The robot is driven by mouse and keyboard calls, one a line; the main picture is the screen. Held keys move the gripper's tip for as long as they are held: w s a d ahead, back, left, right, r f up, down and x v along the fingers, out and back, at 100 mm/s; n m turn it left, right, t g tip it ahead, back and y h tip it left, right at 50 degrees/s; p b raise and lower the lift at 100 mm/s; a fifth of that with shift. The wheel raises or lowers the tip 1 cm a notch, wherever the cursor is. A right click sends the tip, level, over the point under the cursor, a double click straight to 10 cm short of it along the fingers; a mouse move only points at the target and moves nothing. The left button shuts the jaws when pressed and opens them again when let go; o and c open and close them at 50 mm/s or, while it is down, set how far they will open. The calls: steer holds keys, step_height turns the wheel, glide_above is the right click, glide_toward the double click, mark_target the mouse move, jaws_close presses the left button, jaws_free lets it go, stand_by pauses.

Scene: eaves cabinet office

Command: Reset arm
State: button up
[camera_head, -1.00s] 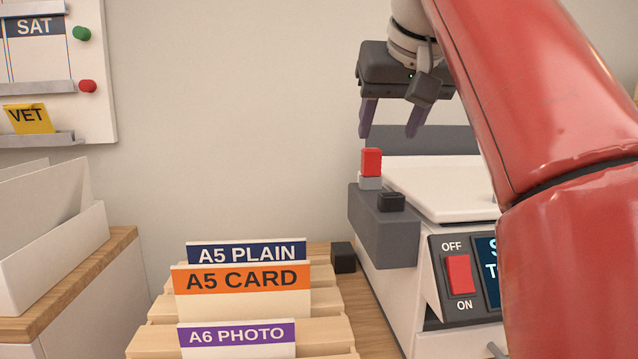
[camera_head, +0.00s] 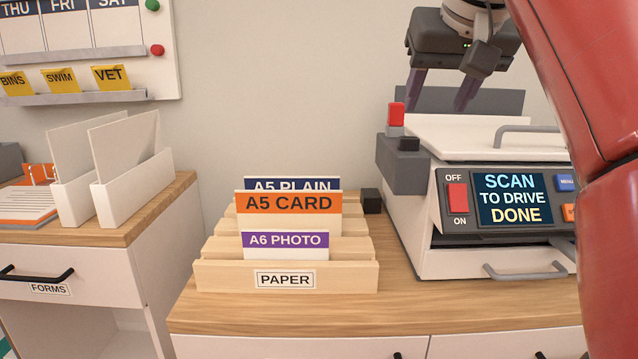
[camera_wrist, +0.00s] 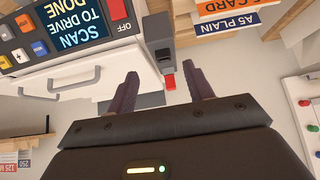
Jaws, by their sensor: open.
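My gripper (camera_head: 441,90) is open and empty, with its two purple fingers pointing down above the back left part of the white scanner (camera_head: 460,140). In the wrist view, my gripper (camera_wrist: 158,90) shows its fingers apart with nothing between them. The scanner's screen (camera_head: 516,199) reads "SCAN TO DRIVE DONE". A red button (camera_head: 396,114) stands on the grey block at the scanner's left side, below the left finger. It also shows in the wrist view (camera_wrist: 170,82). My red arm covers the right side of the head view.
A wooden paper rack (camera_head: 286,277) with labelled cards stands left of the scanner. White file holders (camera_head: 140,185) stand on the left cabinet. A wall board (camera_head: 100,60) hangs at upper left. The wall space between board and gripper is clear.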

steer(key=s+f, duration=0.5)
steer(key=f, duration=0.8)
steer(key=s+f+g, duration=0.1)
steer(key=s+f, duration=0.5)
steer(key=f, duration=0.7)
steer(key=s+f+g, duration=0.1)
steer(key=s+f, duration=0.4)
steer(key=f, duration=0.8)
steer(key=shift+s, duration=0.15)
